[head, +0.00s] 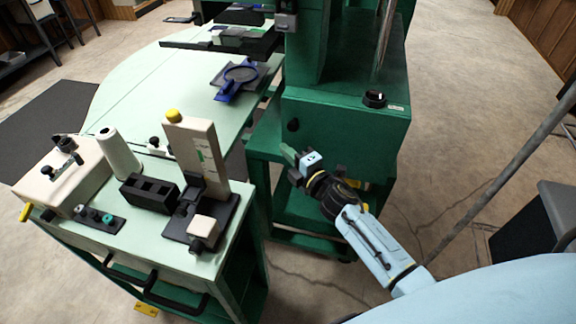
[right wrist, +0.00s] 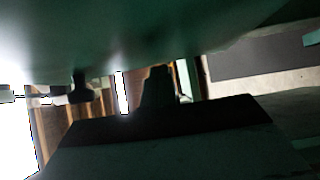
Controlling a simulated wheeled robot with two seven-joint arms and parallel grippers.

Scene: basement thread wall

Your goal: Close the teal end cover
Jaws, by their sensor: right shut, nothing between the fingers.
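The teal-green machine stands in the middle of the head view. Its end cover appears to be the broad smooth teal panel (head: 350,135) facing me, with a dark round knob (head: 293,124) near its left edge. I cannot tell its hinge or how far it stands open. My right gripper (head: 296,157) is shut and empty, low by the panel's lower left part; contact cannot be told. In the right wrist view a large, dim teal surface (right wrist: 150,35) fills the top, above my dark fingers (right wrist: 160,88). My left gripper is not in view.
A pale green cart (head: 150,240) with a thread cone (head: 119,153), a beige upright block (head: 197,150) and black fixtures stands at left. A pale table (head: 165,90) is behind it. A grey pole (head: 500,180) slants at right. Floor is open right of the machine.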

